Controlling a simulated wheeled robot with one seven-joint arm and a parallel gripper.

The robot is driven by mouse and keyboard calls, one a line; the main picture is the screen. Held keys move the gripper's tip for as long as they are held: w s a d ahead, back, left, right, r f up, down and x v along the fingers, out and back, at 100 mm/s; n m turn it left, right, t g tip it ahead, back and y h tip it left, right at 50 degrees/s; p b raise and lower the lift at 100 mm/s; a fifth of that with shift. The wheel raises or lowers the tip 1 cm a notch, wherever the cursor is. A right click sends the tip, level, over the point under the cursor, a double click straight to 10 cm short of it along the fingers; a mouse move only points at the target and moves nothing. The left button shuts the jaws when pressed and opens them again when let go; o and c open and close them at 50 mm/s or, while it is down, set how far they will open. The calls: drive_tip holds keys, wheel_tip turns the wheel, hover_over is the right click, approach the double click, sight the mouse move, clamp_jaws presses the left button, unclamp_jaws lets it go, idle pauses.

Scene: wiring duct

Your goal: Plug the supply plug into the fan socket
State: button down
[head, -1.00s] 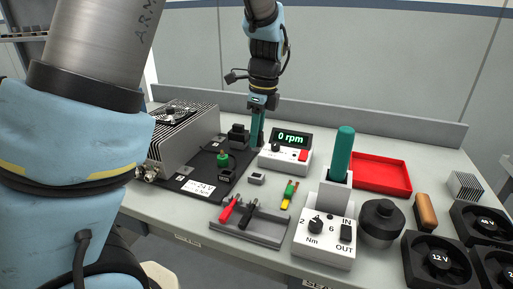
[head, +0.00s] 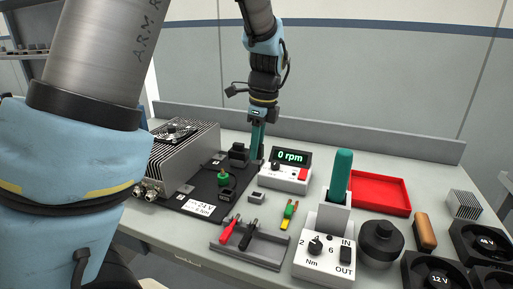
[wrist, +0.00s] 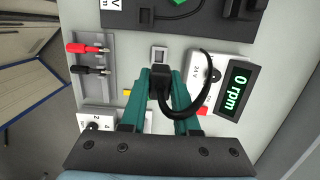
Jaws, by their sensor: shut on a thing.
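My gripper (wrist: 160,92) has teal fingers closed on a black plug (wrist: 160,76), whose black cable curls to the right and back in the wrist view.
A display box reading 0 rpm (head: 290,170) stands beside my gripper. A finned unit with a fan (head: 185,150) stands on the dark board at left. A lead holder (head: 250,245), a torque box (head: 325,262) and a red tray (head: 382,192) are nearer or to the right.

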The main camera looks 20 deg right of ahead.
drive_tip(key=shift+r+p, duration=0.85)
drive_tip(key=shift+r, duration=0.35)
